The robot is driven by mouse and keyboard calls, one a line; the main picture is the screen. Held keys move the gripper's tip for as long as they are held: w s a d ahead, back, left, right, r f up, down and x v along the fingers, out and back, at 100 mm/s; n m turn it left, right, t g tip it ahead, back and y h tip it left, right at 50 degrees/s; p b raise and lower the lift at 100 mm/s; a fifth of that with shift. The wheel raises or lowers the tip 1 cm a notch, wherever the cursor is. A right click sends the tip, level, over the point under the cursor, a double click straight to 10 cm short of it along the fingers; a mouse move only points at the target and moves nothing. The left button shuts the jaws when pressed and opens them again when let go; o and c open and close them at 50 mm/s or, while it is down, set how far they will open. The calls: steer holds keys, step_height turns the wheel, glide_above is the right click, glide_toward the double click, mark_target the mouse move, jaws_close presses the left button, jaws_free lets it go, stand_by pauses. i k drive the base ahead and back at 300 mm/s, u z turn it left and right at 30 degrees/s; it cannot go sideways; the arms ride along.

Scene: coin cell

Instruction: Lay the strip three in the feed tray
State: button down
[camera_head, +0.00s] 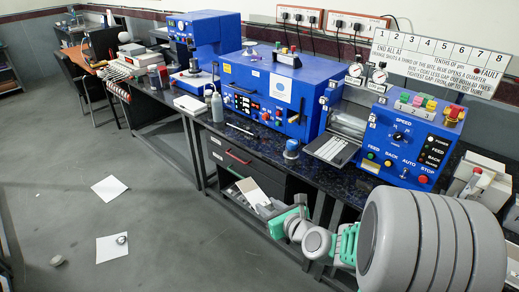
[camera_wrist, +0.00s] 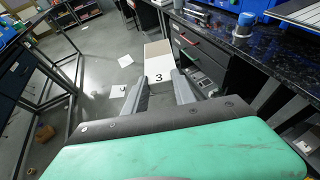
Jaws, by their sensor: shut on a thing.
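Strip three (camera_wrist: 157,66) is a flat pale piece with a black 3 and a tan far part. My gripper (camera_wrist: 157,86) is shut on its near end in the wrist view, one grey finger at each side. In the head view the strip (camera_head: 251,191) sticks out from my gripper (camera_head: 266,210), in front of the bench drawers and below the bench top. Part of the tray shows at the wrist view's top right (camera_wrist: 298,11). The strip is well apart from it.
A blue-topped round container (camera_head: 291,149) stands on the dark bench left of the tray. A blue press cabinet (camera_head: 270,95) is behind it. The bench edge and drawer unit (camera_head: 240,160) are close to the strip. Papers (camera_head: 110,188) lie on the open floor at left.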

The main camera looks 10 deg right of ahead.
mark_target(332, 148)
steer(key=u, duration=1.05)
steer(key=i, duration=2.55)
steer(key=z, duration=2.8)
